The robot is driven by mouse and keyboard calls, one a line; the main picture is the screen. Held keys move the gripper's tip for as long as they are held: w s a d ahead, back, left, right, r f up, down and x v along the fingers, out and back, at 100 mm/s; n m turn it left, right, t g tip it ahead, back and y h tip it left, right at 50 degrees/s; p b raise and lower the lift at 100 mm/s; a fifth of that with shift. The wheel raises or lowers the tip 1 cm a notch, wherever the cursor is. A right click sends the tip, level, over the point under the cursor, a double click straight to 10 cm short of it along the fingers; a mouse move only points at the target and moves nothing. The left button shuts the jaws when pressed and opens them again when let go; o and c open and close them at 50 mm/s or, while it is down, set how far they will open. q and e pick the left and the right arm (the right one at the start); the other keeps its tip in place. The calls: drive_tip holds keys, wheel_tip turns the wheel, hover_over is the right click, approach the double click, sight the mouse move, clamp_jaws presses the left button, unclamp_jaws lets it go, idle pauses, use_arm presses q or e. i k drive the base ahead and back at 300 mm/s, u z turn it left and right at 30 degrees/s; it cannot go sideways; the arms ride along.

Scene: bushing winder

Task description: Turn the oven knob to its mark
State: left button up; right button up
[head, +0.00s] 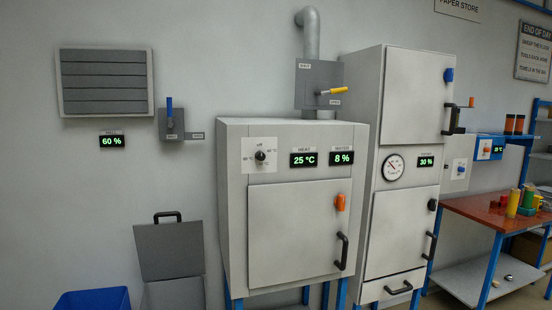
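The oven looks to be the grey cabinet (235,215) on blue legs in the middle of the head view. Its small black round knob (260,156) sits on a white dial plate (247,165) at the upper left of its front. The plate has "off" at the top and temperature marks to either side, too small to read surely. The pointer's exact direction is hard to tell, but it looks roughly upward. Right of the knob, a green display (304,160) reads 25 °C and another (342,158) reads 8 %. Neither of my grippers is in view.
The oven door has an orange latch (340,202) and a black handle (342,251). A tall cabinet (412,100) with a round gauge stands right of it. A yellow lever (332,91) is above. A lidded grey bin (170,250) and blue crate (93,300) stand left.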

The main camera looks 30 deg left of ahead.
sight(260, 156)
drive_tip(key=z, duration=0.35)
drive_tip(key=i, duration=2.1)
drive_tip(key=u, duration=1.55)
drive_tip(key=i, duration=0.55)
drive_tip(key=u, duration=0.45)
